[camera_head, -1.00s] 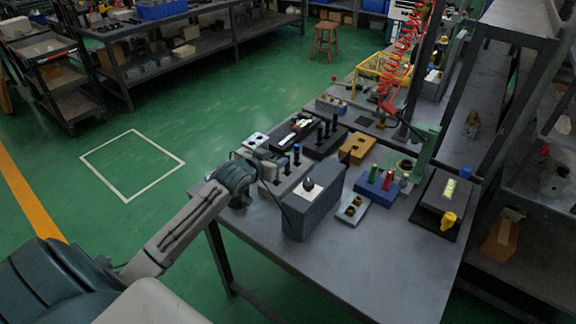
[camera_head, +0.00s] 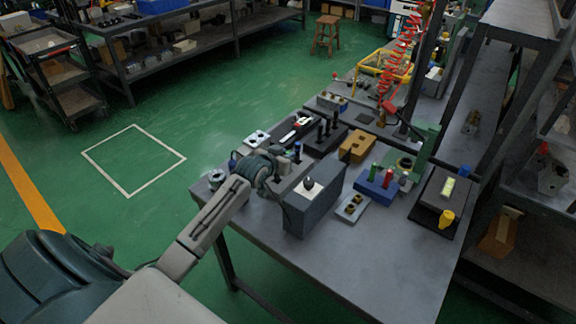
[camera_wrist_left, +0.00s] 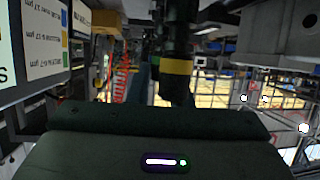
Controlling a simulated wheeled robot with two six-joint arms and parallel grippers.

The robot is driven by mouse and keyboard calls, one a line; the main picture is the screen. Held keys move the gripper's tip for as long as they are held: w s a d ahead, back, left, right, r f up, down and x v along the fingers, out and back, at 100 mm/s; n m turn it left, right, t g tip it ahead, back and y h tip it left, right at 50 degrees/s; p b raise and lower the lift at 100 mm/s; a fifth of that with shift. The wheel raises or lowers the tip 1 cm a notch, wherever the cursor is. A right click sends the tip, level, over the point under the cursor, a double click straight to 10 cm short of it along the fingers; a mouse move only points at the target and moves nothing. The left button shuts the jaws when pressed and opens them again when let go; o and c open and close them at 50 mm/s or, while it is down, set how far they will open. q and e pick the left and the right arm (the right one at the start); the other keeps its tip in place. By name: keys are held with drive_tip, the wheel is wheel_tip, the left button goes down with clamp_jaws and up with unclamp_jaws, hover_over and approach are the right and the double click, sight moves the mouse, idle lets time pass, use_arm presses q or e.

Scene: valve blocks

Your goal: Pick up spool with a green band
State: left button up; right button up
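My left gripper (camera_head: 268,172) is at the left edge of the workbench, behind the grey box; its fingertips are hidden in the head view. A dark spool with a blue band (camera_head: 297,151) stands upright just beyond it on a grey block (camera_head: 290,178). I make out no green-banded spool for sure; part of the block is hidden behind my gripper. My right gripper is not in view.
A grey box (camera_head: 315,208) stands close beside my left gripper. A blue block (camera_head: 376,187) holds green and red pieces. A dark block (camera_head: 325,143) carries black posts. A yellow-brown block (camera_head: 357,146) is behind. The bench front (camera_head: 360,265) is clear.

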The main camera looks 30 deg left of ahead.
use_arm(q)
clamp_jaws()
